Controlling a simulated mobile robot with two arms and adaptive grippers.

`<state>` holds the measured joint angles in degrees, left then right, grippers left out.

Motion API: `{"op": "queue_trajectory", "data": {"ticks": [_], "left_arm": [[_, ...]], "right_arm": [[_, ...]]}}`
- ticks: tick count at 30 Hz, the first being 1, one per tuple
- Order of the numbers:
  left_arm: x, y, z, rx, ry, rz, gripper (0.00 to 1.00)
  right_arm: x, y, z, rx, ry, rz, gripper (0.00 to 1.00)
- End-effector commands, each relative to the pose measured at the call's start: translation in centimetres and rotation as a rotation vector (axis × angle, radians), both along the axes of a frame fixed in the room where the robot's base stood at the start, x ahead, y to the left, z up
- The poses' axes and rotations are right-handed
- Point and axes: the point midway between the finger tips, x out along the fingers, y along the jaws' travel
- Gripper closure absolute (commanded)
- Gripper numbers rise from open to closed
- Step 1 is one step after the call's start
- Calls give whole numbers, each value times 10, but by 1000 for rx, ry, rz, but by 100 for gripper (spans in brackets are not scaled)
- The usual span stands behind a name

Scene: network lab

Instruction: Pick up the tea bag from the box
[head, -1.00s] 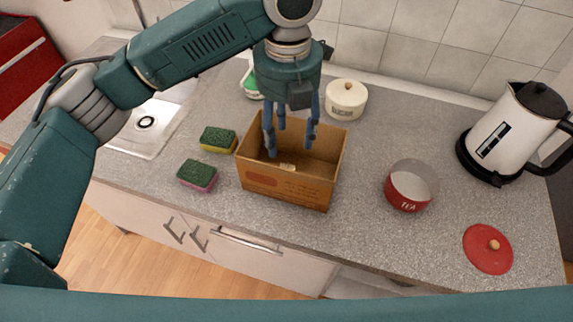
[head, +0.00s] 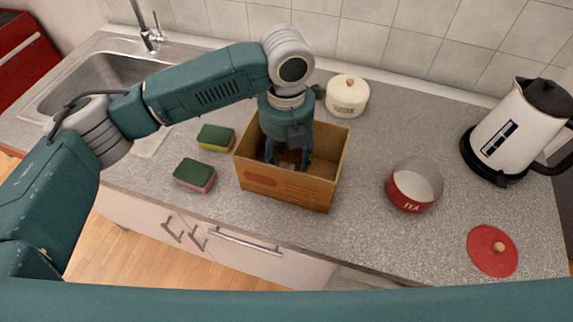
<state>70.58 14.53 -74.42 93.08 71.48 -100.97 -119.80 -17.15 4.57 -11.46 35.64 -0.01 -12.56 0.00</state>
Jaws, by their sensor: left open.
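A brown open-topped cardboard box (head: 315,192) stands on the grey counter in the middle of the head view. My left gripper (head: 287,160) reaches down into the box from above. Its blue fingers are spread apart and open, with their tips inside the box walls. The tea bag cannot be made out; the gripper and the box's front wall cover much of the box floor. My right gripper is not in view.
A red and white TEA tin (head: 411,191) stands open right of the box, its red lid (head: 492,250) farther right. A kettle (head: 515,130), a cream pot (head: 347,96), two sponges (head: 195,173) and a sink (head: 90,82) surround it. The counter between box and tin is clear.

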Motion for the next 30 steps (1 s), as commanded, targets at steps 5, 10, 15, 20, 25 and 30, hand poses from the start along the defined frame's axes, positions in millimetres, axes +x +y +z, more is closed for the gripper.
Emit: {"op": "queue_trajectory", "data": {"ticks": [5,10,15,20,25,30], "left_arm": [[0,0,-18,0,1,1,48],[0,0,-22,0,-1,0,48],[0,0,-21,0,-1,0,62],[0,0,-21,0,-1,0,80],[0,0,-21,0,-1,0,80],[0,0,-20,0,-1,0,80]], "right_arm": [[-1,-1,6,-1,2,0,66],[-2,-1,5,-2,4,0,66],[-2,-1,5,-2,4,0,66],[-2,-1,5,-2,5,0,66],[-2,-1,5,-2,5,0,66],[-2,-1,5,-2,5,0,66]]}}
